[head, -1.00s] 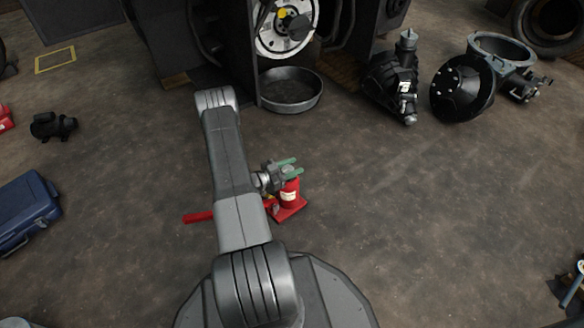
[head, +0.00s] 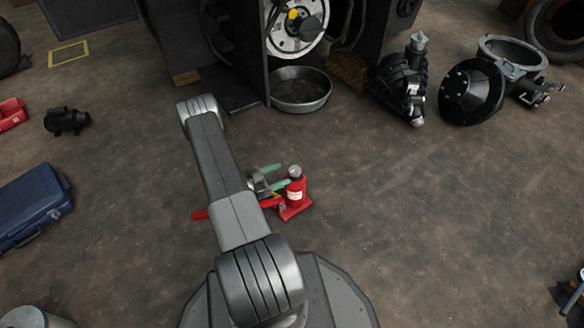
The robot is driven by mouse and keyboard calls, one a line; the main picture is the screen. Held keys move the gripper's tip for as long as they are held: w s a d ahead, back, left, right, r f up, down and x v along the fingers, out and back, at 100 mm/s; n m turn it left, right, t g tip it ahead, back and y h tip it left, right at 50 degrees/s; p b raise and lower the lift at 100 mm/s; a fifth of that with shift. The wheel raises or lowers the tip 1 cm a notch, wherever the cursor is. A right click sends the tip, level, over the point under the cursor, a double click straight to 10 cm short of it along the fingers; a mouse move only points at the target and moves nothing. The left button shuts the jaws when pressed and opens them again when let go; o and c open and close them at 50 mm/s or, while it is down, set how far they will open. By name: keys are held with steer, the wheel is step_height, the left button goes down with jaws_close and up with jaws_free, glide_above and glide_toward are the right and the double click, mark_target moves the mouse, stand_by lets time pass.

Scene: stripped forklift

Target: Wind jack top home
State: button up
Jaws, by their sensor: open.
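The red bottle jack (head: 295,197) stands upright on the floor near the picture's middle, with a pale label on its body. Its grey top (head: 295,172) shows clear above the body. A red handle (head: 200,215) sticks out left from behind my arm. My gripper (head: 284,175), with green fingers, is open just left of the jack top and pointing towards it. The fingers look empty. Whether the lower finger touches the jack cannot be told. Part of the jack's base and handle is hidden by my arm.
A round metal pan (head: 300,92) lies by the forklift (head: 235,50) at the back. Black machine parts (head: 402,85) and a black-and-grey housing (head: 475,90) stand at back right. A blue case (head: 30,205) and a small black motor (head: 67,120) lie left. Floor right of the jack is clear.

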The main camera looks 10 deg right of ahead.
steer(key=v, duration=0.5)
steer(key=shift+p, duration=0.35)
step_height(320, 180, up, 15)
steer(key=p, duration=0.7)
step_height(320, 180, down, 15)
steer(key=b, duration=0.7)
steer(key=b+x, duration=0.1)
steer(key=x, duration=0.4)
steer(key=shift+d, duration=0.1)
